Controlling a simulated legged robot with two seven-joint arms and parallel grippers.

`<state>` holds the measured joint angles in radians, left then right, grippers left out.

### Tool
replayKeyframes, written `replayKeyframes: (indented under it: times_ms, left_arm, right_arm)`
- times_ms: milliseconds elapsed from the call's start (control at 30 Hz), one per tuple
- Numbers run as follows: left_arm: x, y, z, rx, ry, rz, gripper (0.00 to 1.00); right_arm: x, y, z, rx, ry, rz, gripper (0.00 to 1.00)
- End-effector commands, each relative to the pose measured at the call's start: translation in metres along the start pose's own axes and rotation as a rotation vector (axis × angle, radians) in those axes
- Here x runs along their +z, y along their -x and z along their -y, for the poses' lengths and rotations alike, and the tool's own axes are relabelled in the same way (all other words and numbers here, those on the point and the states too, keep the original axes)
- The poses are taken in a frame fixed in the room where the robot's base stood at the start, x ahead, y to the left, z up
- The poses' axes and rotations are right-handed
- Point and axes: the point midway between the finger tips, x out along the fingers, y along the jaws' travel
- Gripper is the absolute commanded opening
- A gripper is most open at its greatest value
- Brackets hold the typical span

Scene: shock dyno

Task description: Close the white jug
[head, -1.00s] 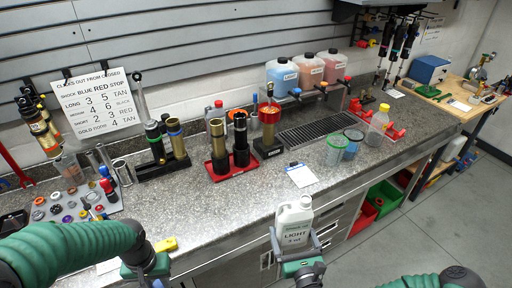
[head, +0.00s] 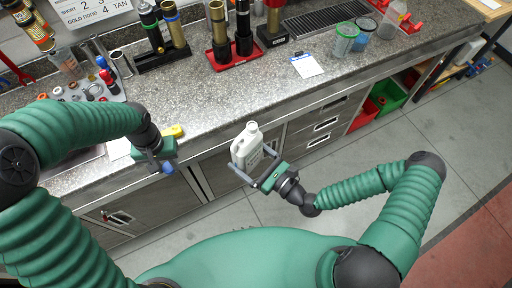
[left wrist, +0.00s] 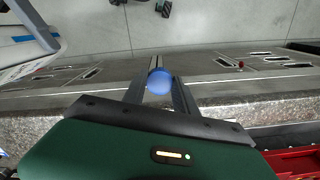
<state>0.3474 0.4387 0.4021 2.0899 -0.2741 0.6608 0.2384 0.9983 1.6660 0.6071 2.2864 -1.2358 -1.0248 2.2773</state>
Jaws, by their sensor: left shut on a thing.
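The white jug (head: 247,146) is in the middle of the head view, held off the bench in front of the cabinets. It is roughly upright, with its neck at the top. My right gripper (head: 256,168) has its grey fingers on either side of the jug's body. My left gripper (head: 162,162) is to the left of the jug, apart from it, by the bench's front edge. It is shut on a small round blue cap (left wrist: 160,81), which shows between the fingers in the left wrist view. The head view shows only a bit of this cap (head: 168,168).
The speckled bench (head: 215,101) holds a red tray of cylinders (head: 222,60), a small parts board (head: 101,91), a white card (head: 307,66) and a green-rimmed cup (head: 346,40). A yellow piece (head: 173,131) lies near the edge.

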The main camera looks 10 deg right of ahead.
Motion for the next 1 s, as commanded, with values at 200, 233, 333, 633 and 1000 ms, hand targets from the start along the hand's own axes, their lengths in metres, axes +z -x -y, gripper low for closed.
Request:
replayKeyframes:
  times_ms: [200, 233, 333, 633, 1000]
  left_arm:
    - [0.000, 0.000, 0.000, 0.000, 0.000, 0.000, 0.00]
    - [0.000, 0.000, 0.000, 0.000, 0.000, 0.000, 0.00]
    - [-0.004, 0.003, -0.005, -0.002, -0.010, -0.001, 0.00]
    - [-0.045, 0.054, -0.076, -0.017, -0.127, -0.009, 0.00]
    - [-0.052, 0.139, -0.196, -0.011, -0.300, -0.007, 0.00]
  right_arm:
    - [0.000, 0.000, 0.000, -0.001, 0.000, 0.000, 0.19]
    - [0.000, 0.000, 0.000, -0.001, 0.000, 0.001, 0.19]
    - [0.001, 0.000, 0.001, -0.001, 0.000, 0.001, 0.19]
    - [0.001, 0.000, 0.001, -0.002, 0.001, 0.003, 0.19]
    - [0.002, 0.000, 0.001, -0.003, 0.001, 0.003, 0.19]
